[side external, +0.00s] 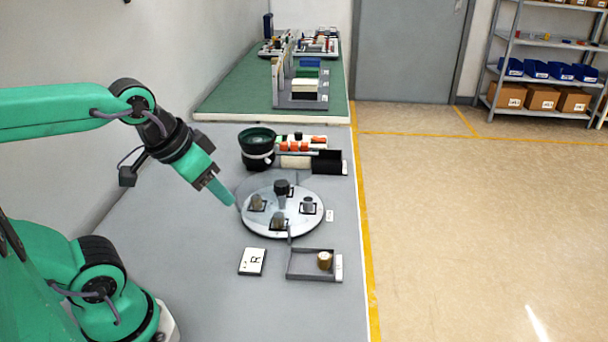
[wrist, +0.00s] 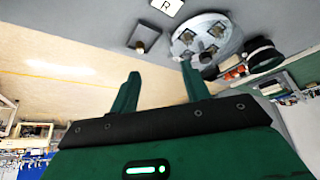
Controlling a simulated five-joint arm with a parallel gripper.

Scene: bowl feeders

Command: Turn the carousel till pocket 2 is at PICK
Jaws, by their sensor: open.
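The carousel (side external: 270,232) is a round pale grey disc on the grey bench, with a dark-capped post (side external: 282,187) at its middle. Dark square pockets lie around the post, and several hold grey parts, such as one at left (side external: 257,202) and one at right (side external: 308,205). I cannot read pocket numbers or a PICK mark. A small white label (side external: 329,215) stands at the disc's right. My gripper (side external: 229,199) is open and empty, near the disc's left rim; I cannot tell if it touches. The wrist view shows its two fingers (wrist: 161,82) apart, with the carousel (wrist: 228,43) beyond.
A card marked R (side external: 252,261) and a grey tray (side external: 290,276) holding a brown cylinder (side external: 324,260) lie in front of the carousel. A dark green bowl feeder (side external: 257,143) and a rack of coloured parts (side external: 300,145) stand behind.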

